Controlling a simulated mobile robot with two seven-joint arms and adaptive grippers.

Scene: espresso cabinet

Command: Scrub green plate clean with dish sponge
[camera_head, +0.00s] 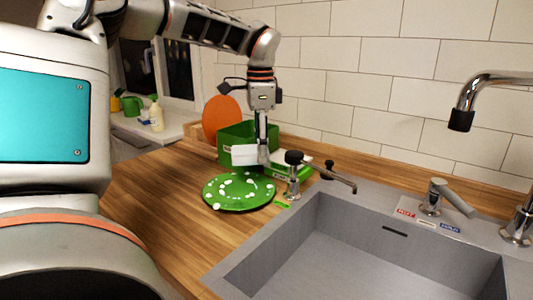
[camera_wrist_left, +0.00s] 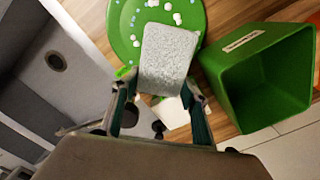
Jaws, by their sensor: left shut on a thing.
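A green plate (camera_head: 258,197) with several white specks lies on the wooden counter, left of the sink. It also shows at the top of the left wrist view (camera_wrist_left: 118,22), with white and some pale blue specks. My left gripper (camera_head: 262,157) points down over the plate's far side. It is shut on a pale speckled dish sponge (camera_head: 245,154), a block that also shows between the fingers in the left wrist view (camera_wrist_left: 168,55). The sponge overlaps the plate in the left wrist view; I cannot tell whether they touch. My right gripper is not in view.
An open green box (camera_head: 232,142) stands close behind the sponge, with an orange disc (camera_head: 221,118) beyond it. A soap pump (camera_head: 293,175) stands right of the plate. The grey sink (camera_head: 330,265) and faucet (camera_head: 480,88) are at right. The counter (camera_head: 150,190) left of the plate is clear.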

